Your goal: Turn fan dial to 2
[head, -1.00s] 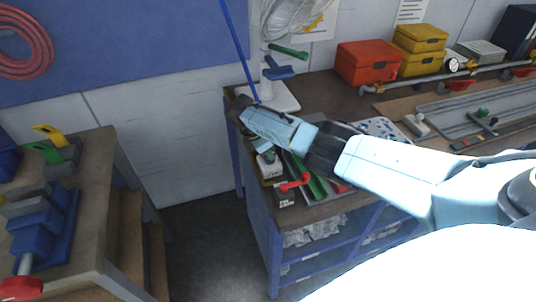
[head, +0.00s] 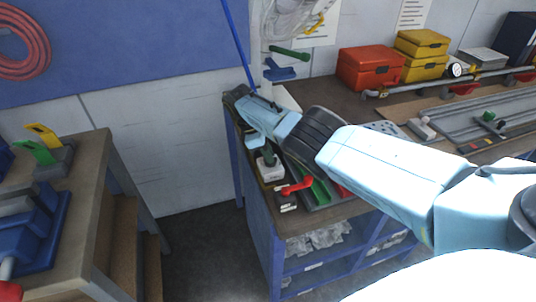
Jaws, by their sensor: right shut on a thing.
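A fan (head: 296,18) with a wire cage stands at the back of the workbench, partly cut off by the top edge. Its white base (head: 287,98) is mostly hidden behind my right gripper. My right gripper (head: 238,96) reaches across the bench from the right, its tips at the bench's left corner beside the fan base. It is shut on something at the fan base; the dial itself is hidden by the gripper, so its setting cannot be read. My left gripper is not in view.
A red-handled valve (head: 297,186) and a small green-topped device (head: 269,166) sit just in front of the gripper. Red (head: 369,68) and yellow (head: 422,45) boxes stand at the back. A second table (head: 90,185) is at the left, with open floor between.

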